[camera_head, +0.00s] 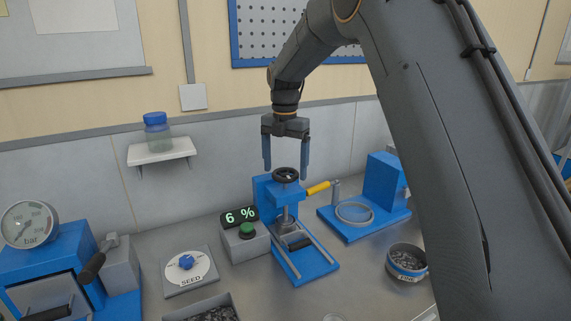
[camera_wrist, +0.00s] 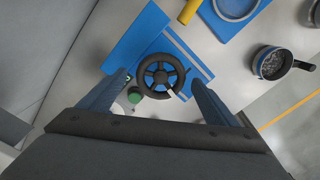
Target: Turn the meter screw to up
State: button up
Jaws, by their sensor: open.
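A black spoked handwheel (camera_head: 286,174) tops the screw of a blue press-like stand (camera_head: 316,267); I take this for the meter screw. The wheel also shows in the wrist view (camera_wrist: 161,76), with a white mark on its lower right rim. My gripper (camera_head: 286,170) points down over the wheel, its two blue fingers apart on the wheel's left and right. In the wrist view my gripper (camera_wrist: 160,82) straddles the wheel, with a gap at both sides. I cannot tell the exact height of the fingertips against the rim.
A display (camera_head: 240,216) reading 6 % and a green button (camera_head: 247,230) stand left of the press. A yellow handle (camera_head: 318,188) sticks out to its right. A SEED dial (camera_head: 187,263), a gauge (camera_head: 28,224) and a cup (camera_head: 407,261) stand around it.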

jog(key=shift+f, duration=0.25)
jog(key=c, duration=1.1)
jog(key=shift+m, duration=0.3)
